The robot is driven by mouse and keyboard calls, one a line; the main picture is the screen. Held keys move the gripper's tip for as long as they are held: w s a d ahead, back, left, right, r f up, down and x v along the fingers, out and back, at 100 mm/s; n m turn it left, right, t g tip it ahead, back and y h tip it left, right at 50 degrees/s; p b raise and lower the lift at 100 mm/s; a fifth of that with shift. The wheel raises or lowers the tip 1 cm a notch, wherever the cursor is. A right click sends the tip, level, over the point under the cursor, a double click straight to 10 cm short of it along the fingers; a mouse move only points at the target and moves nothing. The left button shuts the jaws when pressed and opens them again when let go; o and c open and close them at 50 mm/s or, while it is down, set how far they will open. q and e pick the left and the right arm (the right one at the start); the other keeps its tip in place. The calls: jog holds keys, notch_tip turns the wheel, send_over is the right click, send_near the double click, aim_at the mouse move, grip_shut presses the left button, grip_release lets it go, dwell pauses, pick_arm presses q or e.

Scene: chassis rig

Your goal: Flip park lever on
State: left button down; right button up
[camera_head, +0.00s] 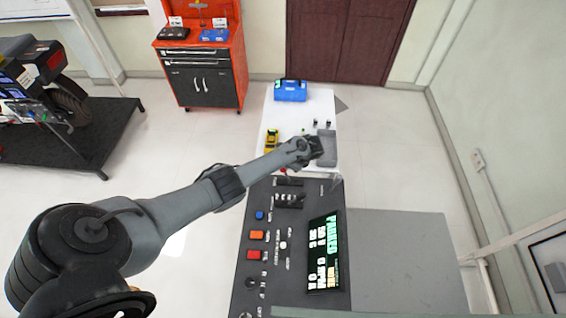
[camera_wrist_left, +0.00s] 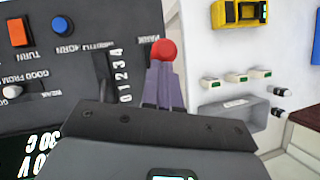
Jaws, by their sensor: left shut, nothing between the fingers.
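The park lever shows as a red ball knob (camera_wrist_left: 164,50) beside the PARK label in the left wrist view. In the head view its red knob (camera_head: 284,171) is small, near the far end of the dark control panel (camera_head: 262,285). My left gripper (camera_wrist_left: 166,90) is shut and empty, its fingers pointing at the knob. The fingertips overlap the knob's lower edge in the wrist view; I cannot tell whether they touch it. In the head view my left gripper (camera_head: 315,150) is past the panel's far edge, its fingertips unclear. The lever's shaft is hidden. My right gripper is not in view.
A white table beyond holds a yellow device (camera_head: 271,141), a grey tray (camera_head: 328,155) and a blue case (camera_head: 290,90).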

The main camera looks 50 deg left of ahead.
pick_arm(q)
jog(key=shift+s+a+f, duration=0.15)
jog(key=shift+s, duration=0.05)
dwell(0.3)
jog(key=p+v, duration=0.7)
jog(key=v, duration=0.3)
jog(key=shift+w+d+p, duration=0.3)
jog(key=shift+w+d, duration=0.05)
